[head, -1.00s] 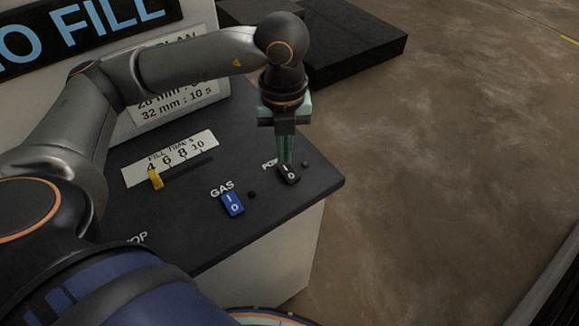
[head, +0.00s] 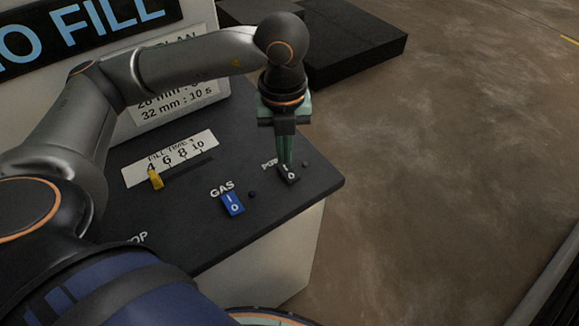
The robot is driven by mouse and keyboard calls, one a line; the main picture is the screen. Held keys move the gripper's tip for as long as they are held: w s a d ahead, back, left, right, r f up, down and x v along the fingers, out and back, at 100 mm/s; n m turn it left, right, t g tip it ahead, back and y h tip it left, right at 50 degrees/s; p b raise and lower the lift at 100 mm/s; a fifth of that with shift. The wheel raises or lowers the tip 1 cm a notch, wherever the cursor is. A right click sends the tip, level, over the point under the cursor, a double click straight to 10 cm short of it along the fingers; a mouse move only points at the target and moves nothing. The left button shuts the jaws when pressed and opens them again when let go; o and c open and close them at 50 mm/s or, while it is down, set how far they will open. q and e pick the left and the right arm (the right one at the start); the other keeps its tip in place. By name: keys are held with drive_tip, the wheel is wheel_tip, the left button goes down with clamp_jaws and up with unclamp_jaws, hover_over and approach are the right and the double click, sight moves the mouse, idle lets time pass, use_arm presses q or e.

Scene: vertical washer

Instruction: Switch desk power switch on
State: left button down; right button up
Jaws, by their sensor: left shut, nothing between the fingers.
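The power switch (head: 290,176) is a small black rocker marked I and O near the right corner of the dark desk panel (head: 262,225). Its label is partly hidden behind my gripper. My left gripper (head: 286,163) points down, shut and empty, with its green fingertips at the far, I-marked end of the switch and seemingly touching it. The fingers cover part of the switch, so I cannot tell which way the rocker is tilted. A small dark indicator (head: 306,164) sits right of it and looks unlit. My right gripper is not in view.
A blue GAS rocker (head: 233,203) with a dark indicator (head: 252,195) lies left of the power switch. A yellow slider (head: 156,180) sits on the fill time scale (head: 170,158). A sign board (head: 178,95) stands behind. Open floor lies right of the desk.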

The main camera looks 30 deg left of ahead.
sight(284, 167)
use_arm(q)
drive_tip(key=shift+f+b, duration=0.95)
drive_tip(key=shift+f, duration=0.1)
idle(0.8)
drive_tip(key=shift+r+p, duration=2.5)
drive_tip(key=shift+r, duration=1.1)
drive_tip(key=shift+f, duration=0.1)
